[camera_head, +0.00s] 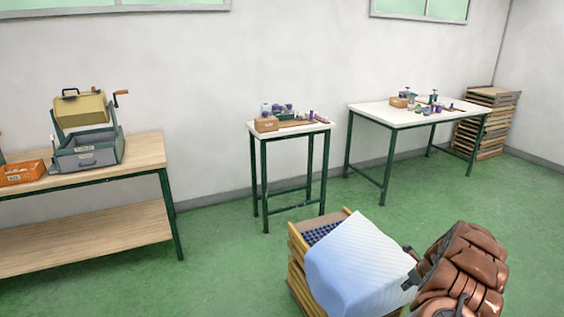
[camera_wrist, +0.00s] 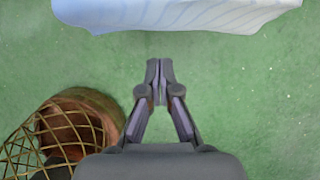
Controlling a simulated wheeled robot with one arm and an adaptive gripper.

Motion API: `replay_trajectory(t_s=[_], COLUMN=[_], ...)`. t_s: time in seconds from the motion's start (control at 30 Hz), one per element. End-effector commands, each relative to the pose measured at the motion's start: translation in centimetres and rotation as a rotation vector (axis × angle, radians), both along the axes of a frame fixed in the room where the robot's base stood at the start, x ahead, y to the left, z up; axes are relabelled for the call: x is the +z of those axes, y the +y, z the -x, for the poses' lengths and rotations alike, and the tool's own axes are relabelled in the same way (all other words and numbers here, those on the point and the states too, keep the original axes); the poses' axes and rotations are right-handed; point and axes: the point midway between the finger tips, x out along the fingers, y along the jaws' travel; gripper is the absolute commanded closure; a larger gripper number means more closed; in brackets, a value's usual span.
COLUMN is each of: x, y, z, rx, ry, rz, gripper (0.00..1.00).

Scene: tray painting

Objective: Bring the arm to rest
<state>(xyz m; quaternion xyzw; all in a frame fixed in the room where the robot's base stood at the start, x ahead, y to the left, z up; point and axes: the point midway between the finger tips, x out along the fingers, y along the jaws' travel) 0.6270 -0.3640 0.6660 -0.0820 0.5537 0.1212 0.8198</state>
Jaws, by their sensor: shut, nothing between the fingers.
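My gripper (camera_wrist: 160,70) shows in the wrist view. Its two dark fingers meet at the tips, shut with nothing between them. Green floor (camera_wrist: 230,85) lies beyond the fingertips. A pale blue-white cloth (camera_wrist: 180,14) hangs across the top of that view, apart from the fingers. In the head view the cloth (camera_head: 358,255) is draped over a stack of wooden trays (camera_head: 297,258) at the lower middle.
A brown rounded shape with wire mesh (camera_wrist: 75,130) is left of my gripper. A wooden bench (camera_head: 110,158) with a machine stands left. Two white-topped tables (camera_head: 262,132) (camera_head: 385,113) carry small items. Slatted trays (camera_head: 485,120) are stacked back right. Open floor lies between.

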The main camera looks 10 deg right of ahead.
Motion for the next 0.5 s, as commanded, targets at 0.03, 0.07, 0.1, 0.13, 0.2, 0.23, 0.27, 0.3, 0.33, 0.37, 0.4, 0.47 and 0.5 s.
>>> replay_trajectory(t_s=[0.03, 0.07, 0.1, 0.13, 0.2, 0.23, 0.27, 0.3, 0.33, 0.37, 0.4, 0.47, 0.5], x=[0.6, 1.1, 1.8, 2.5, 4.5, 5.4, 6.2, 7.4, 8.2, 9.0, 10.1, 11.8, 12.7], y=[0.8, 1.4, 2.4, 3.2, 5.5, 6.6, 7.7, 9.2, 10.3, 11.3, 12.6, 14.7, 16.1], z=[-0.3, -0.5, -0.8, -1.0, -1.5, -1.7, -1.8, -1.9, -1.9, -1.9, -1.8, -1.6, -1.3], rx=[0.024, 0.046, 0.082, 0.115, 0.204, 0.247, 0.291, 0.349, 0.391, 0.433, 0.488, 0.574, 0.631], ry=[-0.004, -0.007, -0.011, -0.016, -0.031, -0.036, -0.041, -0.049, -0.054, -0.060, -0.069, -0.081, -0.086], rz=[0.000, -0.001, -0.001, -0.001, 0.004, 0.006, 0.008, 0.011, 0.014, 0.018, 0.025, 0.034, 0.039], gripper=[1.00, 1.00, 1.00, 1.00, 1.00, 1.00, 1.00, 1.00, 1.00, 1.00, 1.00, 1.00, 1.00])
